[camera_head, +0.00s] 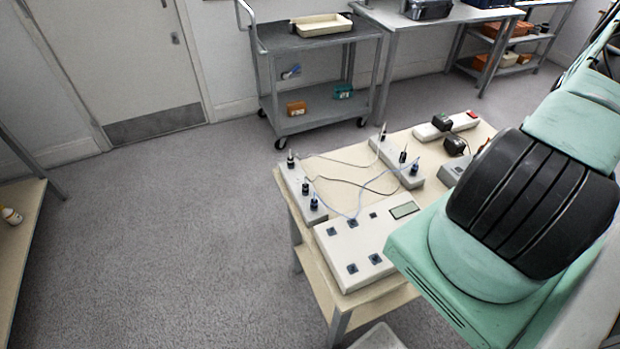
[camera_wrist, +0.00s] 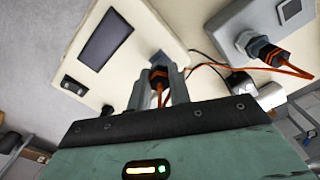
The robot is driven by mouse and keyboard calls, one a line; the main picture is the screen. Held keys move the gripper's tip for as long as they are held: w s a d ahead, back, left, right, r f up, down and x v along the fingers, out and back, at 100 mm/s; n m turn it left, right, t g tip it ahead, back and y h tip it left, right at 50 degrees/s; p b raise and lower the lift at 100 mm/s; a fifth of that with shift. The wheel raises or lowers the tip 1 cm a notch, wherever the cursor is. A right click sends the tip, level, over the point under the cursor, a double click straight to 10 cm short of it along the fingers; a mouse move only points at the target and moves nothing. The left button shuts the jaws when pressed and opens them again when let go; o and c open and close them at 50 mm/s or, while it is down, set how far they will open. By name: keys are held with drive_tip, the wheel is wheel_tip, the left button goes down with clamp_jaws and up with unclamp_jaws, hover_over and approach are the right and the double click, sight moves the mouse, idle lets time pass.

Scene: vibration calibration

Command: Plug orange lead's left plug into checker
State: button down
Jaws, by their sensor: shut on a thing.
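In the wrist view, my gripper (camera_wrist: 158,80) is shut on a black and orange plug (camera_wrist: 159,76), with a finger on each side. An orange lead runs from it. The plug is at the lower edge of a cream box with a dark display (camera_wrist: 106,38), which looks like the checker. A grey piece shows at the plug's tip; I cannot tell whether the plug is seated or only close. The lead's other plug (camera_wrist: 272,55) is at a grey box (camera_wrist: 240,20) on the right. In the head view my arm hides my gripper and these plugs.
In the head view, a white box with a small display (camera_head: 335,245) stands at the table's near left. Grey strips (camera_head: 398,158) with upright dark plugs and thin leads lie behind it. A white power strip (camera_head: 430,130) and black adapters (camera_head: 454,146) are at the back.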

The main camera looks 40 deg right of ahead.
drive_tip(key=shift+a+f+b, duration=0.1)
drive_tip(key=shift+f+b, duration=0.95)
drive_tip(key=shift+b, duration=0.05)
idle(2.9)
drive_tip(key=shift+m, duration=0.3)
drive_tip(key=m, duration=0.3)
drive_tip(key=shift+m+b, duration=0.3)
drive_tip(key=shift+b, duration=0.05)
drive_tip(key=shift+m, duration=1.2)
drive_tip(key=shift+m+b, duration=0.35)
drive_tip(key=shift+m, duration=0.45)
